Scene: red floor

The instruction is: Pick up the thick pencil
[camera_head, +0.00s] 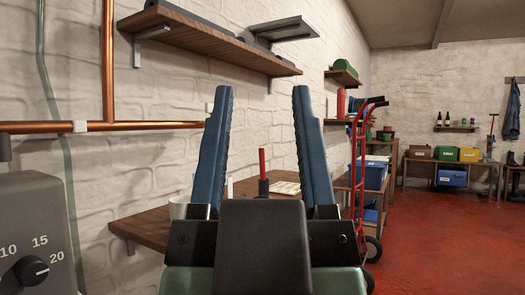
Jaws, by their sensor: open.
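My gripper (262,92) is in the middle of the view, with its two blue fingers pointing up and spread apart. Nothing is held between them. Beyond it, a thin red upright stick with a dark lower part (262,162) shows in the gap between the fingers, over the wooden table (146,228). It may be the thick pencil, but I cannot tell for sure. Its lower end is hidden behind my gripper's dark body, which also covers much of the tabletop.
A white cup (179,208) stands left of the gripper, partly hidden. A flat pale item (284,188) lies on the table. A wooden wall shelf (205,40) hangs above. A grey device with a dial (35,240) is at left. A red hand truck (361,180) stands right; red floor beyond is clear.

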